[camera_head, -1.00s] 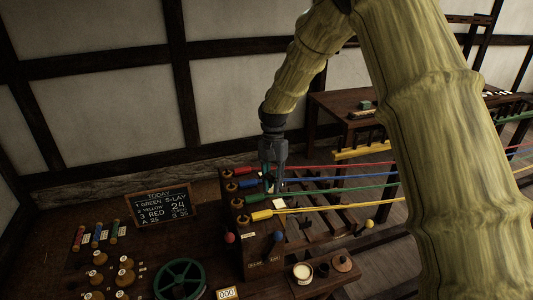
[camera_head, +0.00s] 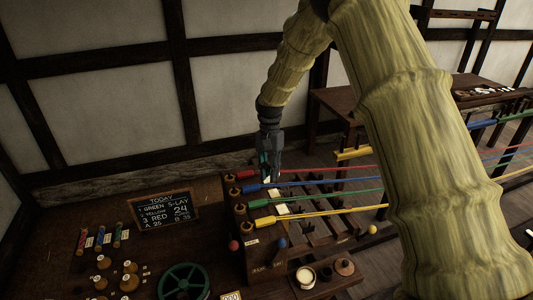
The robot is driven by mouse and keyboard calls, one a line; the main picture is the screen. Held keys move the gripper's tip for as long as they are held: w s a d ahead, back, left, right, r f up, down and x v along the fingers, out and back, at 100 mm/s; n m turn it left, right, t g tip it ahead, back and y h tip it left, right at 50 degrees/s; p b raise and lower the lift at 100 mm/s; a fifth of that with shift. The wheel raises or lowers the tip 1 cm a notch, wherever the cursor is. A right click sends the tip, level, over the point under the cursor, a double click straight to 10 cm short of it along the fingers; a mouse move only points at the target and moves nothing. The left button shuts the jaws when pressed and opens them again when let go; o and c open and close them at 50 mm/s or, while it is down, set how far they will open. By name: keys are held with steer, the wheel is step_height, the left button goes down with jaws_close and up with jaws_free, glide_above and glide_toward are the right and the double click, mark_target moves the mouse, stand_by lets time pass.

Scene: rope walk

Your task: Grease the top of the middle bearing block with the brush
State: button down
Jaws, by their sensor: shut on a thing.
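My gripper (camera_head: 267,176) points down over the far end of the row of coloured rope hooks. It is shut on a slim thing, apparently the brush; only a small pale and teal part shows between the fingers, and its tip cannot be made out. Dark wooden frame pieces (camera_head: 308,227) lie under and beside the ropes, to the right of the hook post. I cannot tell which of them is the middle bearing block, nor whether the brush touches anything. An open round pot with pale contents (camera_head: 305,276), perhaps grease, stands at the front right.
Red, blue, green and yellow ropes (camera_head: 340,212) run right from the hook post (camera_head: 258,262). A chalkboard (camera_head: 165,209), several bobbins (camera_head: 102,262) and a green wheel (camera_head: 184,281) sit left. A bench (camera_head: 345,103) stands behind.

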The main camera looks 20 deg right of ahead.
steer(key=shift+w+r, duration=0.2)
steer(key=shift+r, duration=0.15)
steer(key=shift+w+r+p, duration=0.25)
steer(key=shift+w+p, duration=0.5)
steer(key=shift+w, duration=0.05)
steer(key=r+p, duration=0.1)
steer(key=s+r+p, duration=0.1)
steer(key=r, duration=0.1)
steer(key=shift+r, duration=0.25)
steer(key=shift+w+r, duration=0.1)
steer(key=shift+w, duration=0.2)
steer(key=shift+s, duration=0.15)
